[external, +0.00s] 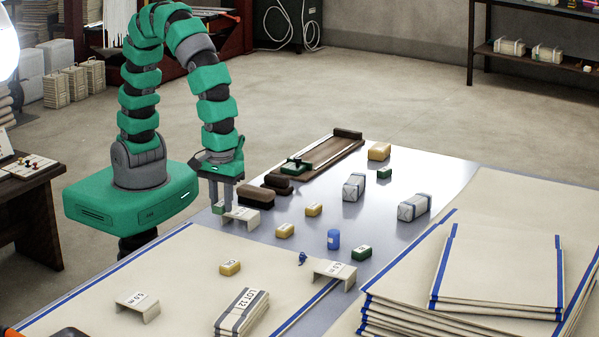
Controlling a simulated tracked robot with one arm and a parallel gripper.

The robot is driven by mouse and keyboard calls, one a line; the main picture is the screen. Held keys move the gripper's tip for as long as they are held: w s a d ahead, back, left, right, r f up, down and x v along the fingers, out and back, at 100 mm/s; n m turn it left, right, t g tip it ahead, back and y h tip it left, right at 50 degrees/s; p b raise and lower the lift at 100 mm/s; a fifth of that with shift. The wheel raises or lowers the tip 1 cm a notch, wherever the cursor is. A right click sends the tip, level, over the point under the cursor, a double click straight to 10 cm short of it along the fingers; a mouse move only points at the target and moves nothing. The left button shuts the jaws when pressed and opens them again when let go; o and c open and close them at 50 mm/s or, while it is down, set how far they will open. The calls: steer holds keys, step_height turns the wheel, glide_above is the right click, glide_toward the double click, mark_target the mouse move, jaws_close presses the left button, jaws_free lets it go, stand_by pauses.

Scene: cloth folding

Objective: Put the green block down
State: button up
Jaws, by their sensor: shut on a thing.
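My gripper (225,208) points down at the far left of the table, with its fingers low beside a white labelled stand (243,216). It is shut on a small green block (217,208), which shows only partly at the fingertips. I cannot tell whether the block touches the table or the stand.
Yellow blocks (284,231), wrapped bundles (354,187) and another white stand (333,272) are scattered to the right. Folded cloths (498,270) are stacked at right. Bare table shows between the blocks.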

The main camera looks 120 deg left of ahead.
steer(key=shift+m, duration=0.3)
steer(key=s+d, duration=0.1)
steer(key=s, duration=0.2)
steer(key=s+d, duration=0.1)
steer(key=s, duration=0.2)
steer(key=s+d, duration=0.2)
steer(key=s, duration=0.1)
steer(key=shift+s+d+f, duration=0.1)
steer(key=shift+f, duration=0.15)
steer(key=b, duration=0.3)
glide_above(212, 255)
steer(key=s, duration=0.2)
steer(key=shift+w+a+f, duration=0.2)
steer(key=shift+a+f, duration=0.25)
steer(key=shift+f, duration=0.3)
steer(key=shift+w+d, duration=0.25)
steer(key=shift+w, duration=0.3)
steer(key=shift+w+d+b, duration=0.1)
steer(key=shift+w+b, duration=0.1)
steer(key=shift+b, duration=0.1)
steer(key=shift+s+f+b, duration=0.1)
steer(key=shift+f+b, duration=0.55)
steer(key=shift+f, duration=1.05)
steer(key=shift+f, duration=0.1)
steer(key=o, duration=0.9)
steer(key=shift+o, duration=0.2)
step_height(212, 255, up, 12)
steer(key=p, duration=0.3)
steer(key=shift+p, duration=0.3)
